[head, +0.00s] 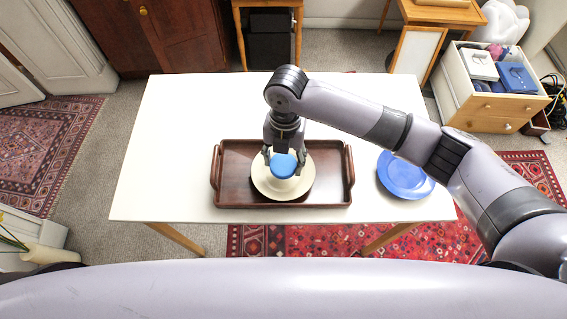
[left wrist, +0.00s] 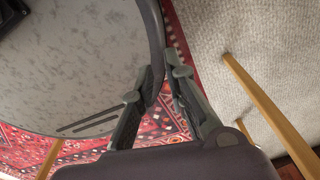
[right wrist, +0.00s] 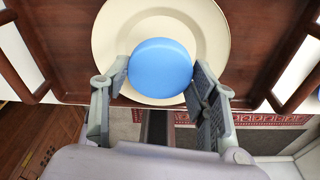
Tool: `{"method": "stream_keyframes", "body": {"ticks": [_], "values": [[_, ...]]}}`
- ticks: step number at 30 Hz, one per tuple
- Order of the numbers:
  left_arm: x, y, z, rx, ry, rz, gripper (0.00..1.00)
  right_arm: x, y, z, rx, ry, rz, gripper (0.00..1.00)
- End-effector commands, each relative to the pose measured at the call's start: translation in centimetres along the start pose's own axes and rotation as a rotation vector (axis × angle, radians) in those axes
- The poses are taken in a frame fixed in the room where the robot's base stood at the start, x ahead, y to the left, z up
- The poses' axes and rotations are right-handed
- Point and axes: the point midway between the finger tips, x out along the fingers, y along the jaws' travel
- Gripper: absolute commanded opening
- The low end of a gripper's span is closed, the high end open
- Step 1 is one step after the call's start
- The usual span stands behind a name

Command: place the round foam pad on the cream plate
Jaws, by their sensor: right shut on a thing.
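The round foam pad (head: 284,167) is blue and sits between the fingers of my right gripper (head: 284,158). The right wrist view shows the pad (right wrist: 160,68) with a finger of the gripper (right wrist: 160,88) on each side. The cream plate (head: 263,187) lies on a brown tray, and the pad is over its middle in the head view. I cannot tell whether the pad touches the plate (right wrist: 213,33). My left gripper (left wrist: 160,75) shows only in the left wrist view, with its fingers apart and nothing between them.
The brown tray (head: 232,160) with raised handles stands on the white table (head: 170,130). A blue plate (head: 404,178) lies at the table's right, partly under my right arm. The table's left part is clear. A drawer box (head: 487,105) with items stands on the floor at right.

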Motion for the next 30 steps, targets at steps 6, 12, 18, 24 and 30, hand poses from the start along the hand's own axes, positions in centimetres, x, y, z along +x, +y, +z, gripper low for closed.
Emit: {"method": "stream_keyframes", "body": {"ticks": [6, 12, 18, 24, 30], "values": [[-0.1, -0.2, -1.2, 0.000, 0.018, -0.002, 0.13, 3.1, 0.0, 0.3, 0.000, 0.001, -0.002, 0.45], [-0.1, -0.2, -1.9, 0.000, 0.030, -0.003, 0.13, 3.1, 0.0, 0.4, -0.001, 0.000, 0.000, 0.45], [-0.1, -0.2, -1.8, 0.000, 0.028, -0.003, 0.13, 3.3, 0.0, 0.4, -0.001, 0.000, 0.000, 0.58], [0.0, -0.2, -1.4, 0.000, 0.022, -0.002, 0.13, 3.3, 0.0, 0.4, 0.000, 0.000, 0.000, 0.62], [-0.2, -0.2, -1.2, -0.001, 0.019, -0.002, 0.13, 3.0, 0.0, 0.4, 0.000, -0.001, 0.000, 0.62]]}}
